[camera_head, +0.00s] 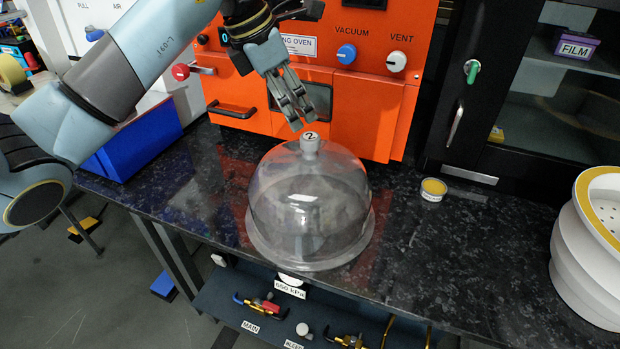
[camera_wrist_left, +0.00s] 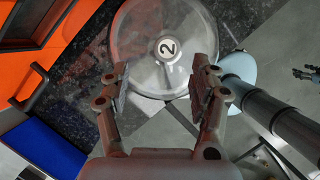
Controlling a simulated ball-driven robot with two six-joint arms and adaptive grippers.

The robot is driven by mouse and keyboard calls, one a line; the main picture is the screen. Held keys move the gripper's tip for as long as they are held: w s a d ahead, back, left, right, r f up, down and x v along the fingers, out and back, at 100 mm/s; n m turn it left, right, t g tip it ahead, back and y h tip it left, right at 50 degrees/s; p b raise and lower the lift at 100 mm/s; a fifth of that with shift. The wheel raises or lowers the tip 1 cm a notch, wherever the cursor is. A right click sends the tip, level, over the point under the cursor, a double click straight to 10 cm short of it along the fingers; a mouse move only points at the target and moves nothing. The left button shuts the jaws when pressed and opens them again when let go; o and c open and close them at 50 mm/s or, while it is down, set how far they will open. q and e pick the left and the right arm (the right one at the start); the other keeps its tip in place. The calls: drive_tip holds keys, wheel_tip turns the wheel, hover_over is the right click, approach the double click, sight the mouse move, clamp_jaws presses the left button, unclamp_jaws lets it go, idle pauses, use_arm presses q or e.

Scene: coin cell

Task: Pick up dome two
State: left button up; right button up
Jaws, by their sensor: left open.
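Dome two is a clear glass dome (camera_head: 310,205) with a flared rim and a knob on top marked "2" (camera_head: 310,143). It stands upright on the dark speckled counter. My left gripper (camera_head: 297,117) is just above and slightly behind the knob, pointing down. In the left wrist view the gripper (camera_wrist_left: 158,90) is open, with its fingers apart, and the dome's knob (camera_wrist_left: 168,47) shows beyond the fingertips, between the two fingers' lines. The gripper looks empty and apart from the knob.
An orange oven (camera_head: 365,110) with vacuum and vent knobs stands close behind the dome. A small yellow-topped container (camera_head: 433,189) sits to the right on the counter (camera_head: 440,245). A blue bin (camera_head: 130,145) is at the left. A white and yellow round vessel (camera_head: 585,260) is at the far right.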

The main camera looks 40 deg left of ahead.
sight(308, 137)
use_arm(q)
drive_tip(key=x, duration=0.3)
drive_tip(key=shift+d+f, duration=0.2)
drive_tip(key=x, duration=0.1)
drive_tip(key=p+x, duration=0.1)
drive_tip(key=x, duration=0.2)
drive_tip(key=shift+s+d+f, duration=0.2)
drive_tip(key=shift+s+d, duration=0.05)
drive_tip(key=shift+d, duration=0.1)
drive_tip(key=shift+w+f, duration=0.15)
drive_tip(key=shift+f, duration=0.3)
drive_tip(key=c, duration=0.7)
clamp_jaws()
